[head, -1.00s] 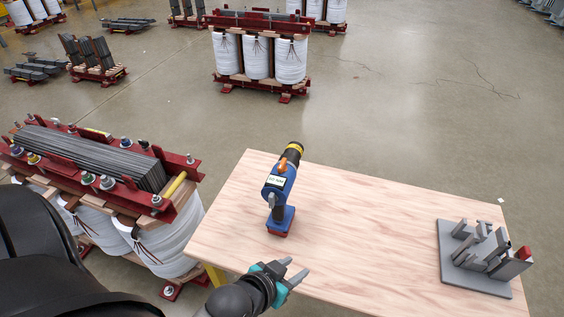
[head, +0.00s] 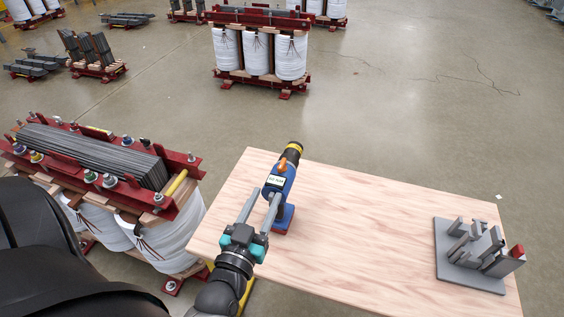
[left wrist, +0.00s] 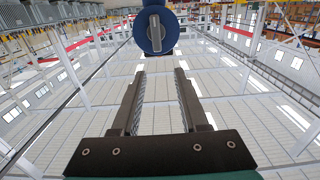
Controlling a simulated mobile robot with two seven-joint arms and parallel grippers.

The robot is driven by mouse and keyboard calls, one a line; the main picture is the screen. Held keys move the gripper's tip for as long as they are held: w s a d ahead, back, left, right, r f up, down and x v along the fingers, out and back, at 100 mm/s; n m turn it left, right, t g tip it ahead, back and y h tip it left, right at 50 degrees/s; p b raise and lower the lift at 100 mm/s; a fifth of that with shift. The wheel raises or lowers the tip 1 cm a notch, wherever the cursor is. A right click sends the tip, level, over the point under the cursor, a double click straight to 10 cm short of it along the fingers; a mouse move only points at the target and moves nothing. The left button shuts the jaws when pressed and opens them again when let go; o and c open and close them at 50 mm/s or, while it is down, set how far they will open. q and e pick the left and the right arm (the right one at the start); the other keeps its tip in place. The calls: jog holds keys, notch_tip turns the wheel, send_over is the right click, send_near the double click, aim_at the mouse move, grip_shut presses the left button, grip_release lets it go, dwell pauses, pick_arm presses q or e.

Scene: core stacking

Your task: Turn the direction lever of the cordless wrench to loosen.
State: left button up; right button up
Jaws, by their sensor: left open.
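The cordless wrench (head: 281,184) stands upright on its battery base on the wooden table, blue with a yellow and black nose and an orange part on top. My left gripper (head: 262,193) is open, its two fingers pointing at the rear of the wrench. In the left wrist view, the round blue back of the wrench (left wrist: 149,33) shows with a grey lever (left wrist: 155,33) on it, standing nearly vertical. It lies beyond the fingertips (left wrist: 161,72), with nothing between the fingers. My right gripper is not in view.
The wooden table (head: 370,225) is bare between the wrench and a grey fixture plate (head: 468,281) holding metal blocks at the right. A transformer core with red clamps (head: 176,205) stands close to the table's left edge. More cores stand on the floor behind.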

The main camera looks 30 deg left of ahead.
aim_at(279, 169)
pick_arm(q)
jog(key=x, duration=1.1)
jog(key=shift+w+b, duration=0.3)
jog(key=shift+w, duration=0.05)
grip_shut()
